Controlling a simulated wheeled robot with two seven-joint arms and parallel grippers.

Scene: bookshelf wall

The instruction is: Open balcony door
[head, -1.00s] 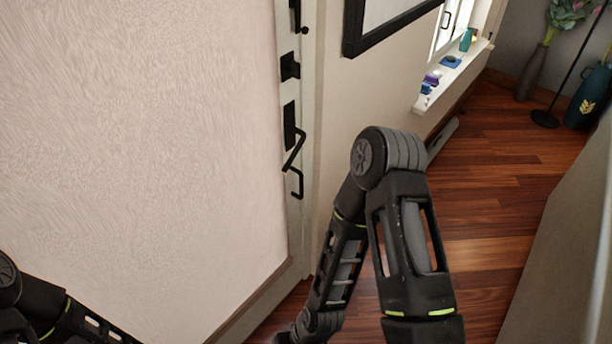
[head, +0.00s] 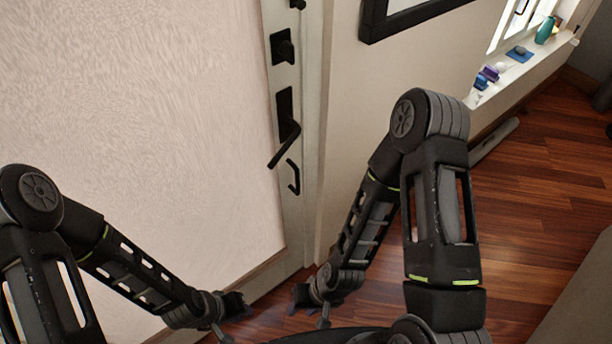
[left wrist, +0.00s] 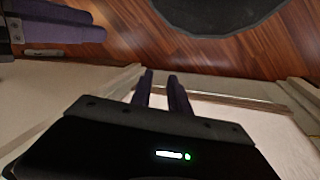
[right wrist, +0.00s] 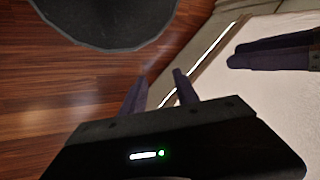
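The door is a pale textured panel (head: 140,110) with a white edge stile (head: 296,215), filling the left of the head view. A black lever handle (head: 285,145) sits on a dark plate, tilted downward. A black pull (head: 294,177) is below it. The door looks closed against its frame. My left gripper (head: 245,304) and right gripper (head: 300,294) hang low near the door's bottom edge, both apart from the handle. In the left wrist view the left fingers (left wrist: 160,75) are empty with a narrow gap. In the right wrist view the right fingers (right wrist: 160,73) are empty and spread.
A framed picture (head: 405,15) hangs on the wall to the right. A windowsill (head: 520,72) holds small objects. The wooden floor (head: 530,190) is clear at the right. A pale surface (head: 580,300) borders the lower right.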

